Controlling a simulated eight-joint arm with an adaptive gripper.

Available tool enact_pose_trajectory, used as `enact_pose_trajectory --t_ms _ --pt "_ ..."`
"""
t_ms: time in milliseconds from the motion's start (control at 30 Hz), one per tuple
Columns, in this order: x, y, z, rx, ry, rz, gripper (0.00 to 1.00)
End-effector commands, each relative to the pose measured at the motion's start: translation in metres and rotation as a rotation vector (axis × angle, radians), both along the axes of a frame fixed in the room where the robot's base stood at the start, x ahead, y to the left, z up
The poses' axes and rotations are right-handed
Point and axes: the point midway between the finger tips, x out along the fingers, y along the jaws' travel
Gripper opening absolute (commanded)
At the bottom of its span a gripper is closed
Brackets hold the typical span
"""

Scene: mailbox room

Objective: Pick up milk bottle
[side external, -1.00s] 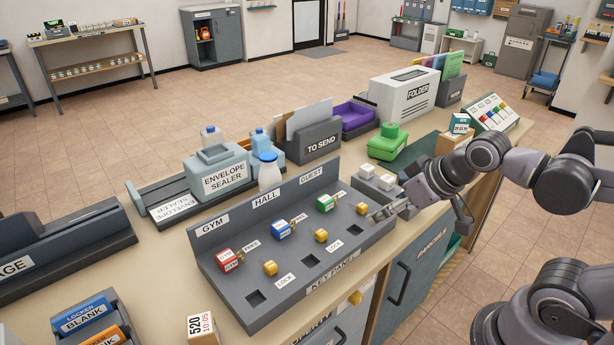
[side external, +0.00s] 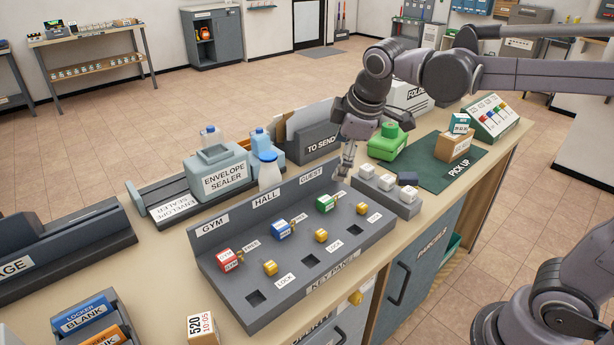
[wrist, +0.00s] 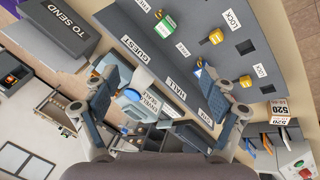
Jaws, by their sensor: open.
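The milk bottle (side external: 268,174) is white with a blue cap. In the side view it stands upright behind the key panel, beside the envelope sealer, its lower part hidden by the panel. My gripper (side external: 346,162) is to its right, near the panel's GUEST end, pointing down, apart from the bottle. In the wrist view my gripper (wrist: 160,82) has its two fingers spread wide with nothing held. A blue round shape between the fingers there may be a bottle cap; I cannot tell which bottle.
The key panel (side external: 335,245) has a raised back wall in front of the bottle. The envelope sealer (side external: 222,172) and other blue-capped bottles (side external: 260,139) stand close behind it. The TO SEND box (side external: 322,142) is to the right. The green mat (side external: 430,175) has bare room.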

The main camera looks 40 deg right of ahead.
Motion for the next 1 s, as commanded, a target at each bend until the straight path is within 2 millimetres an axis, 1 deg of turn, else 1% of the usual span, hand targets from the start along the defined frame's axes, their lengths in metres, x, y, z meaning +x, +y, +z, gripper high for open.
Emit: enact_pose_trajectory --t_ms 33,133,267,300,467,600,700,800,1000 --pt "0.016 0.004 0.003 -0.039 0.024 0.06 0.84" --pt "0.042 0.011 0.006 -0.116 0.078 0.185 0.84" --pt "0.074 0.022 0.004 -0.211 0.147 0.346 0.84" --pt "0.084 0.026 0.003 -0.238 0.17 0.395 0.84" --pt "0.121 0.042 -0.008 -0.345 0.263 0.593 0.84" --pt "0.15 0.057 -0.023 -0.429 0.348 0.764 0.84" --pt "0.165 0.067 -0.035 -0.478 0.405 0.871 0.84" --pt "0.176 0.075 -0.045 -0.514 0.45 0.956 0.84" --pt "0.185 0.082 -0.057 -0.547 0.496 1.04 0.84"
